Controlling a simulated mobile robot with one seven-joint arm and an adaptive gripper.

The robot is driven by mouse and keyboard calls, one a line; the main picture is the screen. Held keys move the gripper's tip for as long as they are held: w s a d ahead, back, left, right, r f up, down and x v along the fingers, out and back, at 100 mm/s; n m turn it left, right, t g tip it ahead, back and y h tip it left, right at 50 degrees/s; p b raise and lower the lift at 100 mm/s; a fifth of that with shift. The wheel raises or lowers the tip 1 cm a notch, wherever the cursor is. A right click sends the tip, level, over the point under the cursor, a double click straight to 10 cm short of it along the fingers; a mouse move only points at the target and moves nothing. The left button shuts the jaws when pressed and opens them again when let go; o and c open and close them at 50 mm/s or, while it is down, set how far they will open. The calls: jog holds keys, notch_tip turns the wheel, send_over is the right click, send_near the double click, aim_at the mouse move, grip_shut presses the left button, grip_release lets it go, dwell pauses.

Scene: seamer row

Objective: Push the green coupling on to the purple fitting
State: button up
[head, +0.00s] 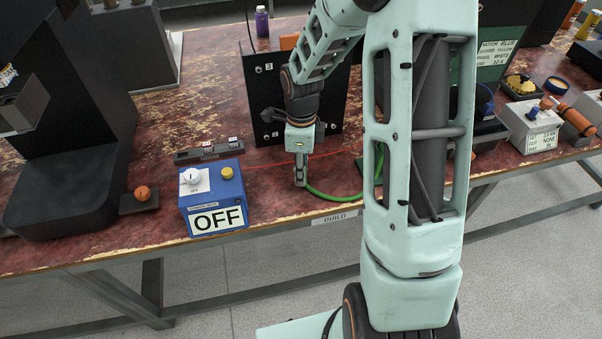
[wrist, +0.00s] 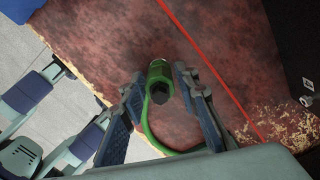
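The green coupling (wrist: 159,73) shows in the wrist view between my two fingertips, with a dark end facing the camera. A green hose (head: 337,196) runs from beside my gripper's tips in an arc to the right; it also shows in the wrist view (wrist: 185,152). My gripper (head: 300,184) points down low over the table's front part. In the wrist view its fingers (wrist: 160,82) stand either side of the coupling, with a narrow gap visible on the left; contact on the right is unclear. I cannot make out the purple fitting in either view.
A blue box (head: 213,200) marked OFF stands left of my gripper. A black panel (head: 260,88) rises behind it. A red line (head: 275,164) crosses the worn red table (head: 165,105). A grey box (head: 530,127) and orange parts lie at the right.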

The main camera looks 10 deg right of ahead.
grip_shut()
jog(key=shift+r, duration=0.55)
notch_tip(320, 180, up, 3)
jog(key=shift+f, duration=0.2)
jog(key=s+r+p, duration=0.1)
jog(key=s+r, duration=0.8)
jog(key=s, duration=0.5)
jog(key=shift+r+p, duration=0.15)
jog(key=shift+p, duration=0.2)
